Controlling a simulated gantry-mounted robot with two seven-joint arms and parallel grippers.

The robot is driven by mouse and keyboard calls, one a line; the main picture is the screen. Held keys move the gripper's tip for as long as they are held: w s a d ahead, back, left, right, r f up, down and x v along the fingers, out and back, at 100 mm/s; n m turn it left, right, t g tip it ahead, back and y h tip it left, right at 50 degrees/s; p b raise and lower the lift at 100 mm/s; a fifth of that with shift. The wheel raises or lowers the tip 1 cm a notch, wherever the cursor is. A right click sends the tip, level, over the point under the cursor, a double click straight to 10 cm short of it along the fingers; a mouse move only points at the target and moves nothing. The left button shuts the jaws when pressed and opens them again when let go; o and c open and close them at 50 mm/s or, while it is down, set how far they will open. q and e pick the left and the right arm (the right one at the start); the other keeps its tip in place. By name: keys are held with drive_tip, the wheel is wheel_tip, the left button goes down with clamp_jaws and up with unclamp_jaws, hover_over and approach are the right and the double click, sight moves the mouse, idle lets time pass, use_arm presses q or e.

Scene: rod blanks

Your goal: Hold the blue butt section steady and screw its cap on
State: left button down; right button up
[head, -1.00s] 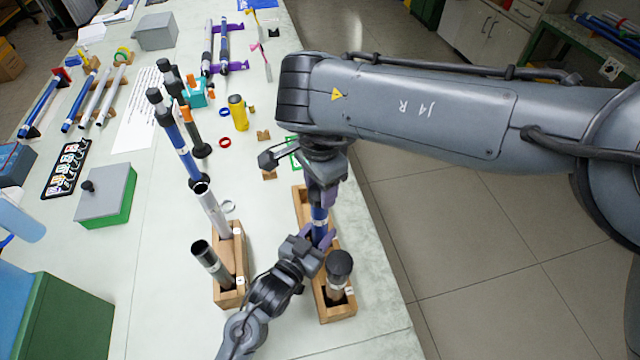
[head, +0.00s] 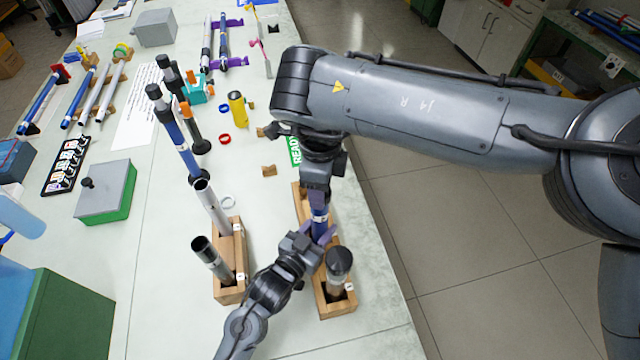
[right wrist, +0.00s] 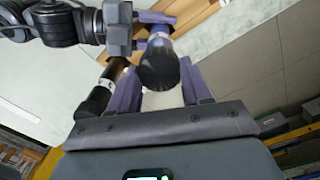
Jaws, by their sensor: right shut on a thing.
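The blue butt section (head: 319,221) stands upright in a wooden rack (head: 299,200) near the table's right edge. My left gripper (head: 322,236) is shut around it low down, just above the rack; its fingers also show in the right wrist view (right wrist: 153,31). My right gripper (head: 317,196) comes down from above over the top of the section. In the right wrist view, the black cap (right wrist: 158,68) sits at the section's top end, between my right fingers (right wrist: 160,88), which are shut on it. The cap is hidden in the head view, and I cannot tell how far it is threaded.
A dark-capped tube (head: 338,262) stands close by in the same rack. A second wooden rack (head: 238,265) to the left holds grey tubes and a tall blue rod (head: 178,140). A green READY marker (head: 295,150) lies behind. The floor is open to the right.

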drive_tip(key=m, duration=1.2)
drive_tip(key=shift+a+m, duration=0.1)
drive_tip(key=shift+m, duration=0.2)
drive_tip(key=m, duration=1)
drive_tip(key=shift+m, duration=0.4)
use_arm(q)
drive_tip(key=shift+f, duration=0.1)
use_arm(e)
drive_tip(key=m, duration=1)
drive_tip(key=shift+w+m, duration=0.1)
drive_tip(key=shift+m, duration=0.3)
drive_tip(key=m, duration=1)
drive_tip(key=shift+f, duration=0.1)
drive_tip(key=o, duration=1.2)
drive_tip(key=shift+c, duration=0.2)
